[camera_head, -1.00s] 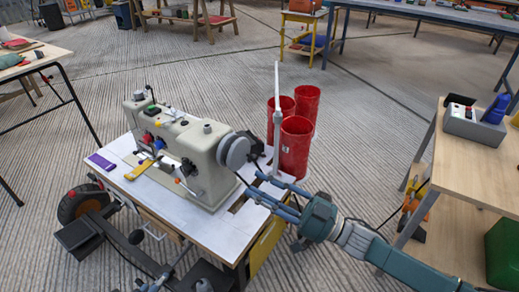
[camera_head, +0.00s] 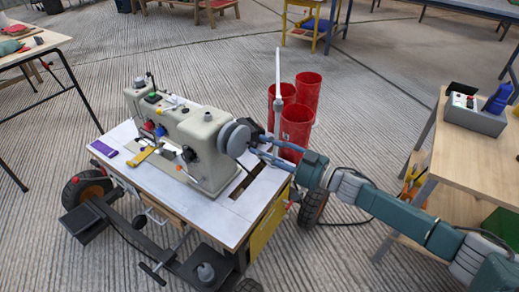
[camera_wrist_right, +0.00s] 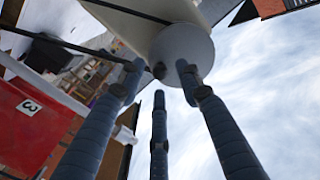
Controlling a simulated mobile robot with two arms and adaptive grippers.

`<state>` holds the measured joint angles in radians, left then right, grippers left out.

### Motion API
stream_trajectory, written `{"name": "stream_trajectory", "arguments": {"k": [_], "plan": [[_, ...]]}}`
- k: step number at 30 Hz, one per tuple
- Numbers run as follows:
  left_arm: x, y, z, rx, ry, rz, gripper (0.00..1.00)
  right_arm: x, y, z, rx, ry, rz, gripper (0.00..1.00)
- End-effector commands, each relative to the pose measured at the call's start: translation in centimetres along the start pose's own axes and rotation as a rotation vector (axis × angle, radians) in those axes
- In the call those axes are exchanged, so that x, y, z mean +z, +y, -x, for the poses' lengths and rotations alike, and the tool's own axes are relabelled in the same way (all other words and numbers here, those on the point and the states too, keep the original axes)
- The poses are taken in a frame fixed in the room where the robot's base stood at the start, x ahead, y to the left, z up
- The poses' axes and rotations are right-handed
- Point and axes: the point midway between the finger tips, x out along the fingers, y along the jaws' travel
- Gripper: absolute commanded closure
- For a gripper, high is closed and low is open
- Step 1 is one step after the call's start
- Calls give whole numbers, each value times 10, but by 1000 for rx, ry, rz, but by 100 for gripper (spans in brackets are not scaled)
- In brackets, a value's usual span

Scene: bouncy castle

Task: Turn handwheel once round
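The handwheel (camera_head: 233,139) is a grey disc on the right end of the beige sewing machine (camera_head: 190,145). My right gripper (camera_head: 256,145) has its three blue-grey fingers pointing at the wheel from the right. The left gripper is not in view.
The machine stands on a white-topped wheeled cart (camera_head: 125,180). Red bins (camera_head: 298,125) and a white upright post (camera_head: 278,75) stand close behind my right gripper. A wooden table (camera_head: 485,165) with a grey box is at the right. A purple item (camera_head: 104,148) lies on the cart.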

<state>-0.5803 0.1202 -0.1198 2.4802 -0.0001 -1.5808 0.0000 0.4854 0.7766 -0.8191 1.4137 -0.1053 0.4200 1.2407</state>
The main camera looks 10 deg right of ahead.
Motion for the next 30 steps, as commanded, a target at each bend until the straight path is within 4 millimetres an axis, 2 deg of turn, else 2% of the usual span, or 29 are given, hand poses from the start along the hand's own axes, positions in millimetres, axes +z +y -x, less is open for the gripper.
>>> {"name": "stream_trajectory", "arguments": {"k": [1, 6, 14, 19, 20, 30], "plan": [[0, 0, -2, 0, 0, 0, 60, 0, 0, -7, -1, 2, 0, 65], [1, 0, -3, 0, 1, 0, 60, 1, 0, -16, 1, -1, 0, 65], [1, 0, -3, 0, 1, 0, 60, 0, 0, -17, 0, -1, 0, 65], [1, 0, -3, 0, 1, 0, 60, 0, 0, -17, 0, -1, 0, 97], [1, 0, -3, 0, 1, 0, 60, 0, 0, -17, 0, -1, 0, 100], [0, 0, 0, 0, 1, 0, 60, -2, 0, -17, 0, 0, 29, 100]]}}
